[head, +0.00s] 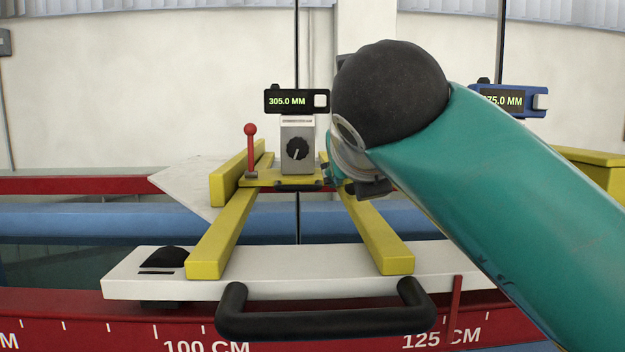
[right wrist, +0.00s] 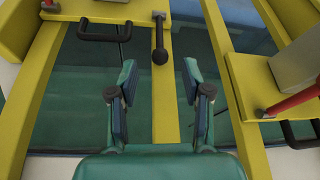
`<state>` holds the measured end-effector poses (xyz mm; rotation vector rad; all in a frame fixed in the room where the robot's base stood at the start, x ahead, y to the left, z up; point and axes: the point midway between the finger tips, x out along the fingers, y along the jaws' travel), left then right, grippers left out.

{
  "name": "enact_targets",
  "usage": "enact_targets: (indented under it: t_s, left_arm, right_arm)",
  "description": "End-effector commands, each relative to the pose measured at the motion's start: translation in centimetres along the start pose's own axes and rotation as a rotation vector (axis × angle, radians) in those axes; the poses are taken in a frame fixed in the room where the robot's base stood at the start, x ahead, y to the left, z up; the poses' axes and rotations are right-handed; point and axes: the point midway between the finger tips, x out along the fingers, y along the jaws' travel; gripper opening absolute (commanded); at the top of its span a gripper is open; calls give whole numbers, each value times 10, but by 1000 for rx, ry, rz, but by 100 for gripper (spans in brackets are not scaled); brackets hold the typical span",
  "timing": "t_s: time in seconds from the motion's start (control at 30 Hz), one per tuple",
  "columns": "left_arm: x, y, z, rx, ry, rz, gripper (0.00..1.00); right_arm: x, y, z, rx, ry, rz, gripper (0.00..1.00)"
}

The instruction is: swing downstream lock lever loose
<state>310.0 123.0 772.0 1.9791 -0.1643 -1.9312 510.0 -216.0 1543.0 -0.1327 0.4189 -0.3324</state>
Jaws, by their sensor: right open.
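A grey lever with a black ball end (right wrist: 159,40) hangs from a yellow crosspiece at the top of the right wrist view. My right gripper (right wrist: 158,72) is open, its two fingers on either side of the yellow rail below that ball, with nothing between the pads. A red lever with a ball top (head: 250,150) stands upright on the yellow carriage in the head view, left of the gauge box. A red lever (right wrist: 292,99) also shows at the right wrist view's right edge. I cannot tell which is the downstream one. My left gripper is not in view.
A grey gauge box with black knob (head: 298,150) stands under the 305.0 MM display (head: 296,101). A second display (head: 510,100) is partly hidden by my right arm. A black handle (right wrist: 105,34) lies left of the black-ended lever.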

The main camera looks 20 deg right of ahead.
Motion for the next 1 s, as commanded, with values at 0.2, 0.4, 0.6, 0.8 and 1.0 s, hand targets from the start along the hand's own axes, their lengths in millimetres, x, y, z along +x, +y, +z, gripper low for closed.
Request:
enact_targets:
  t_s: [0.2, 0.4, 0.6, 0.8, 1.0]
  left_arm:
    - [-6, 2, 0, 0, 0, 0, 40]
    - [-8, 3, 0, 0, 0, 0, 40]
    - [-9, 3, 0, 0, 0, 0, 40]
    - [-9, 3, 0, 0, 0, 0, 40]
    - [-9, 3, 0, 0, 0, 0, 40]
  right_arm:
    - [46, 0, 1, -2, 3, -2, 49]
    - [70, 2, 1, -2, 1, 1, 49]
    - [77, 2, 1, -2, -1, 3, 49]
    - [77, 2, 1, -2, -1, 3, 49]
    - [77, 2, 1, -2, -1, 3, 19]
